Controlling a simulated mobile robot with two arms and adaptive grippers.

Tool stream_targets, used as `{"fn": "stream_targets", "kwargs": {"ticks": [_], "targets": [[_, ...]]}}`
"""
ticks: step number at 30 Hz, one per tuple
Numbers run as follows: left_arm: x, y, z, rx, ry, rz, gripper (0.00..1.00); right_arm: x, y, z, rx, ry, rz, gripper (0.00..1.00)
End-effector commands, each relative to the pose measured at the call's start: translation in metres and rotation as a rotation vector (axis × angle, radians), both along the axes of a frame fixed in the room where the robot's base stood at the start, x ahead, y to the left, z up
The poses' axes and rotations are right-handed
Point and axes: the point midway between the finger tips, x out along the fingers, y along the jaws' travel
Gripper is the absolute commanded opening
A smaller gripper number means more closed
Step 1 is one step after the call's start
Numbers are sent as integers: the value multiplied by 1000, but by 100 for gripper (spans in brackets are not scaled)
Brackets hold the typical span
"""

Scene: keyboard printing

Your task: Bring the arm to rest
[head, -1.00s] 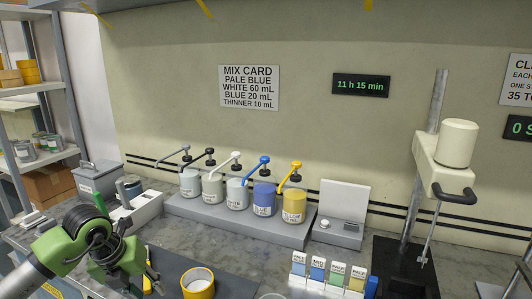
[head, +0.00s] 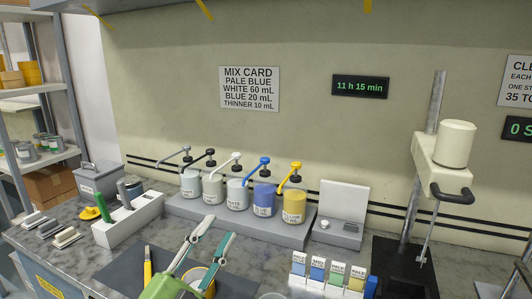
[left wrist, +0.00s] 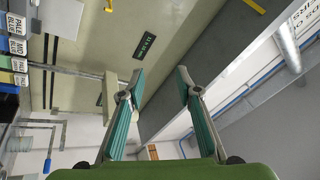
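My left gripper (head: 219,228) is at the bottom middle of the head view, in front of the pump row, with its teal-lined fingers pointing up and apart. In the left wrist view the gripper (left wrist: 160,75) is open, with nothing between its fingertips. That view is turned sideways and looks toward the wall and ceiling. The rest of my left arm is mostly out of the head view. My right gripper is not in view.
Several paint pumps (head: 238,194) stand on a grey plinth (head: 185,209). A tool holder (head: 140,219) is at left, a mixer (head: 456,145) at right, and labelled cards (head: 317,272) in front.

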Motion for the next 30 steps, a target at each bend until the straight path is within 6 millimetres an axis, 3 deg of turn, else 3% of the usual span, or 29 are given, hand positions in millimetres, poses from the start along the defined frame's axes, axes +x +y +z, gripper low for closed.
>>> {"fn": "stream_targets", "kwargs": {"ticks": [3, 7, 12, 15, 21, 27, 30], "targets": [[4, 56, -52, -196, 240, 200, 31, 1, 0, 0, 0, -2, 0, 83], [-16, 105, -134, -345, 549, 396, 31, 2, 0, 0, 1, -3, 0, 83], [-82, 131, -241, -445, 963, 575, 31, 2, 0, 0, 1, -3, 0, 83], [-129, 132, -287, -465, 1178, 633, 31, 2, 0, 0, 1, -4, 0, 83], [-212, 120, -339, -469, 1503, 683, 31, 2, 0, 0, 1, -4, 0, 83], [-286, 103, -362, -450, 1764, 685, 31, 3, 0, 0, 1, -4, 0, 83], [-279, 102, -389, -441, 1776, 689, 31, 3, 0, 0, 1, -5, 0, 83]]}}
